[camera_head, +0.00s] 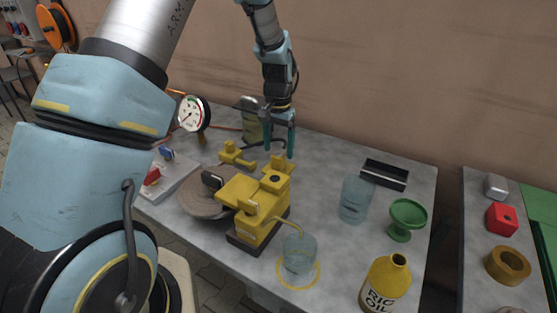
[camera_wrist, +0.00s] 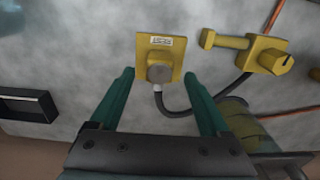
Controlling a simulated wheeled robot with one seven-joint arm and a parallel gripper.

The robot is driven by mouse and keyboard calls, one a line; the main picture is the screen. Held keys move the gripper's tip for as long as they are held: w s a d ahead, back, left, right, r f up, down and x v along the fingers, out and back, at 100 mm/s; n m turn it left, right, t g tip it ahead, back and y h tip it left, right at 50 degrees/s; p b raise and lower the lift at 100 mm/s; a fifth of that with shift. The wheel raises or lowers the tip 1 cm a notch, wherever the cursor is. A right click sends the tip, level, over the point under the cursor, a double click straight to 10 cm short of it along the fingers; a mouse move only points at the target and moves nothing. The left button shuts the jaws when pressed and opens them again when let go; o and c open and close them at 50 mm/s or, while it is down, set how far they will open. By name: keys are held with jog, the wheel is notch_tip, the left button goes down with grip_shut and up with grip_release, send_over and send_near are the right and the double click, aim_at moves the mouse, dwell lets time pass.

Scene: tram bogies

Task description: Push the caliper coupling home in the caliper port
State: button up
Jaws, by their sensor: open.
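My gripper (camera_head: 278,143) is over the rear of the bench, pointing down, behind the big yellow caliper unit (camera_head: 255,205). In the wrist view its two teal fingers (camera_wrist: 159,77) are apart. A grey coupling (camera_wrist: 159,74) with a dark hose shows between them, with clear gaps on both sides. It sits against a yellow block (camera_wrist: 150,47) with a small white label, which appears to be the caliper port. How deep the coupling sits cannot be told. The label is too small to read. In the head view the coupling is not clearly seen.
A yellow valve-like fitting (camera_wrist: 265,54) lies beside the hose; it also shows in the head view (camera_head: 232,153). A gauge (camera_head: 193,113) stands at the left. A black tray (camera_head: 385,174), glass jar (camera_head: 355,199), green cup (camera_head: 407,219) and oil bottle (camera_head: 386,284) stand at the right.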

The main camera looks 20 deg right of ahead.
aim_at(279, 154)
jog(key=shift+f+p, duration=0.4)
jog(key=shift+f, duration=1.4)
jog(key=shift+c, duration=0.2)
grip_shut()
